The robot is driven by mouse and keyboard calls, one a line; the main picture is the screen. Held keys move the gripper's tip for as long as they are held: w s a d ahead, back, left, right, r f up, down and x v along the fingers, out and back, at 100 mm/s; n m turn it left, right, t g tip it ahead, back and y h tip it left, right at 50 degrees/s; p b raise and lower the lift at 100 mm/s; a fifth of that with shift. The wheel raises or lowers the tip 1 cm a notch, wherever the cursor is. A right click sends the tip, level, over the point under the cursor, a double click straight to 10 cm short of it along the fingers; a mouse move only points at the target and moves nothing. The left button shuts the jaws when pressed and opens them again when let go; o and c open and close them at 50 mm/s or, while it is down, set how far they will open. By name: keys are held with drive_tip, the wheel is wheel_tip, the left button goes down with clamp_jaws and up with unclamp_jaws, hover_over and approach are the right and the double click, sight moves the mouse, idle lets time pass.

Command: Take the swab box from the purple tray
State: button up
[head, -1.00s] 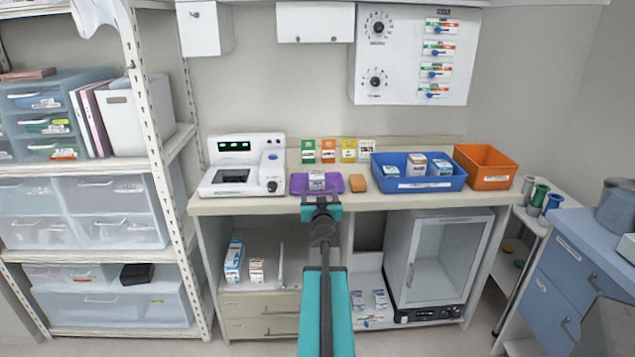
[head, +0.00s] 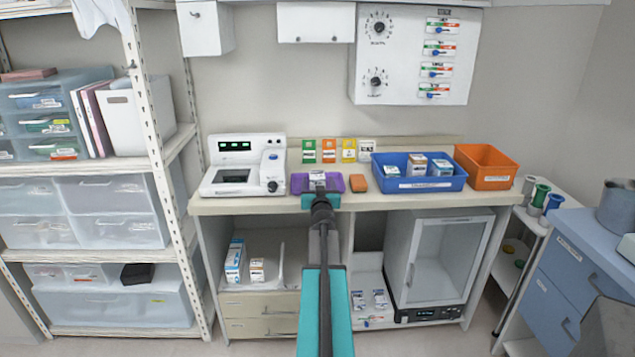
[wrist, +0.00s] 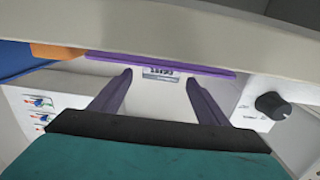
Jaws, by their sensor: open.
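The purple tray (head: 300,187) sits on the counter, between the white analyser and an orange block. The swab box (head: 317,177) is a small white box with a printed label, standing in the tray. My gripper (head: 318,190) reaches over the front of the tray and partly hides the box's lower part. In the wrist view, which looks upside down, the tray's purple edge (wrist: 210,70) runs across, and the box's label (wrist: 158,72) shows between my two open fingers (wrist: 160,78). Contact with the box cannot be made out.
The white analyser (head: 243,165) stands close on the left. Several colour cards (head: 328,151) stand behind. The counter's front edge (head: 400,201) lies below my gripper.

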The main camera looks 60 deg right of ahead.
sight(318, 179)
drive_tip(key=shift+d, duration=0.1)
idle(0.3)
drive_tip(key=shift+x, duration=2.55)
drive_tip(key=c, duration=1.1)
drive_tip(key=shift+c, duration=0.2)
drive_tip(key=shift+r+p, duration=1.1)
drive_tip(key=shift+r, duration=0.5)
drive_tip(key=s+r+p+v, duration=0.1)
drive_tip(key=v, duration=0.7)
drive_tip(key=s+d+p+v, duration=0.1)
drive_tip(key=p+v, duration=0.1)
drive_tip(key=v, duration=0.6)
drive_tip(key=shift+d+r, duration=0.2)
drive_tip(key=shift+r, duration=0.15)
drive_tip(key=shift+w, duration=0.15)
